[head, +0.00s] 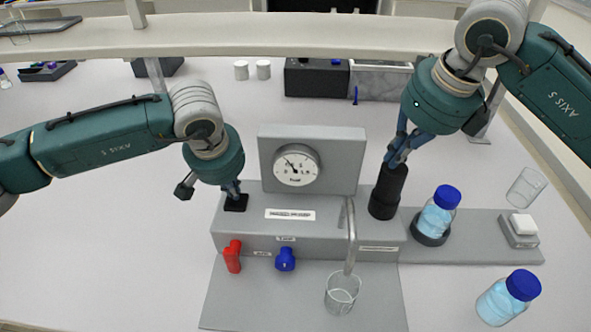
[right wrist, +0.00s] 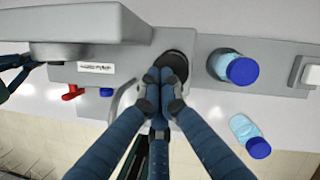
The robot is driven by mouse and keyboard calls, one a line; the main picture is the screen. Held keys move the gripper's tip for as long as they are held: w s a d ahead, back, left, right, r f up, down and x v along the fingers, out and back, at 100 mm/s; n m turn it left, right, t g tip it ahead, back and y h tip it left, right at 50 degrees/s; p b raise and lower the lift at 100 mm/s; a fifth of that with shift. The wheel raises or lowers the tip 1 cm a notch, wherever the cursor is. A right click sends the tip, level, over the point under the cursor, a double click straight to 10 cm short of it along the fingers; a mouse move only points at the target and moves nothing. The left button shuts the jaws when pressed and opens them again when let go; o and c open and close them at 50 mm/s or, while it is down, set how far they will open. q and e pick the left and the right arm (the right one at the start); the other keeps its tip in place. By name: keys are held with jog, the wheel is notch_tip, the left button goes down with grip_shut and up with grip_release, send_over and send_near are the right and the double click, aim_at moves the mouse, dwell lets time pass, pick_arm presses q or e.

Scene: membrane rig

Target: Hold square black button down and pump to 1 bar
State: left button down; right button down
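The square black button (head: 236,203) sits on the left top of the grey rig (head: 232,240). My left gripper (head: 232,190) points down onto it with its fingers together, seeming to touch it. The black cylindrical pump (head: 388,192) stands at the rig's right end. My right gripper (head: 397,160) is at the pump's top, fingertips together; in the right wrist view the closed fingers (right wrist: 159,78) cover part of the pump's round black top (right wrist: 173,63). The pressure gauge (head: 297,166) stands upright behind; its needle points up-left, and its figures are too small to read surely.
A red valve handle (head: 232,256) and a blue one (head: 285,259) are on the rig's front. A bent metal tube (head: 350,235) ends above a glass beaker (head: 342,293). A shelf (head: 290,35) crosses behind.

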aim_at(394, 172)
pick_arm(q)
jog(key=shift+s+f, duration=0.25)
jog(key=shift+f, duration=0.1)
pick_arm(e)
jog(key=shift+f, duration=0.15)
jog(key=shift+f, duration=2.6)
jog(key=shift+r, duration=2.7)
jog(key=shift+f, duration=0.1)
jog(key=shift+r, duration=2.1)
